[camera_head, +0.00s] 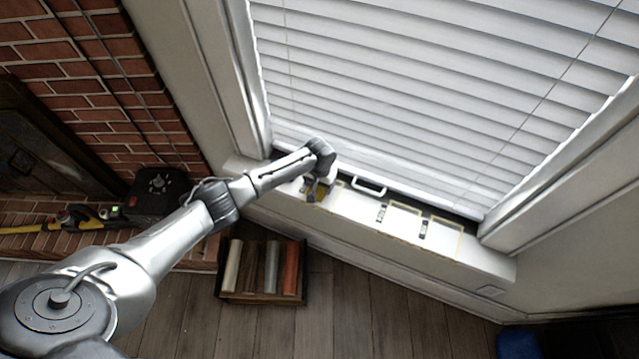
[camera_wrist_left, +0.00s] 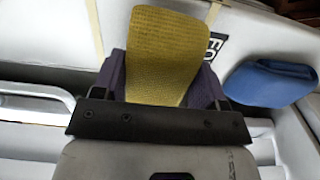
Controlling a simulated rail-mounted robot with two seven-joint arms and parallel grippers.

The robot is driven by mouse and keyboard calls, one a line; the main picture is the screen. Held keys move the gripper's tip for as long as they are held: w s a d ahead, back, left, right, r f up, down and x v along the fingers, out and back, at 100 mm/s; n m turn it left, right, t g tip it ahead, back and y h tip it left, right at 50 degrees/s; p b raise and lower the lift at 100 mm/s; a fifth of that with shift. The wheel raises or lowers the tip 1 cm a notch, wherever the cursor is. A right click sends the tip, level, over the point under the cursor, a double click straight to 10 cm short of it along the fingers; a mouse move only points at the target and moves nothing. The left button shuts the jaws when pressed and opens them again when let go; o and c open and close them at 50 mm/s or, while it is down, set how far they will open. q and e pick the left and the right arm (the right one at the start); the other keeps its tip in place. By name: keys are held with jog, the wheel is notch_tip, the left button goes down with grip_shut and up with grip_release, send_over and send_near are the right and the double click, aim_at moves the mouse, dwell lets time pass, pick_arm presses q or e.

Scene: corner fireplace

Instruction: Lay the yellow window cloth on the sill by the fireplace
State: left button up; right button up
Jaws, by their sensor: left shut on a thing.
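The yellow cloth (camera_wrist_left: 165,50) shows as a flat, textured sheet between the two dark fingers of my left gripper (camera_wrist_left: 160,85) in the left wrist view. The gripper is shut on it. In the head view my left gripper (camera_head: 318,190) is over the left part of the white sill (camera_head: 350,207), with a little yellow at its fingertips. I cannot tell whether the cloth touches the sill. My right gripper is not in view.
A blue folded cloth (camera_wrist_left: 270,82) lies beside a black label in the left wrist view. A white window handle (camera_head: 368,187) stands behind the sill. Yellow-outlined areas with black labels (camera_head: 423,229) lie to the right. A wooden crate of rolls (camera_head: 262,297) sits on the floor below.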

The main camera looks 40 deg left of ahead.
pick_arm(q)
jog(key=shift+f+b, duration=0.35)
jog(key=shift+f, duration=0.3)
dwell(0.4)
jog(key=o, duration=1)
notch_tip(320, 180, up, 14)
jog(key=p, duration=0.4)
jog(key=shift+f, duration=0.1)
